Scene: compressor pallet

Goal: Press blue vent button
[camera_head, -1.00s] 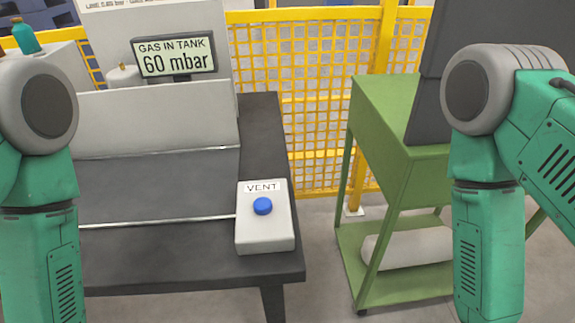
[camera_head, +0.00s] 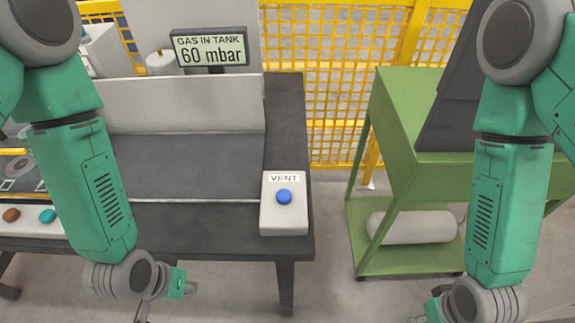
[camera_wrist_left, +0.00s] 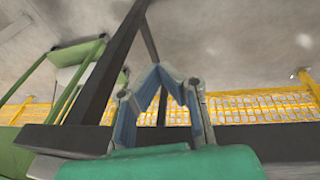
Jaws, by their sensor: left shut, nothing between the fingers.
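The blue vent button (camera_head: 284,196) sits on a pale box (camera_head: 284,222) labelled VENT, at the right front of the dark table (camera_head: 205,240). In the head view my left gripper (camera_head: 188,288) is low, in front of the table's edge, left of the box and apart from it. The left wrist view shows its fingers (camera_wrist_left: 160,68) shut and empty; the button is not seen there. My right gripper (camera_head: 432,310) is only partly in view at the bottom edge, right of the box; its fingers are cut off.
A display (camera_head: 210,50) reads GAS IN TANK 60 mbar. A green cart (camera_head: 408,110) with a grey cylinder (camera_head: 412,228) on its lower shelf stands right of the table. A yellow mesh fence (camera_head: 335,75) stands behind. Brown and teal buttons (camera_head: 47,215) show at far left.

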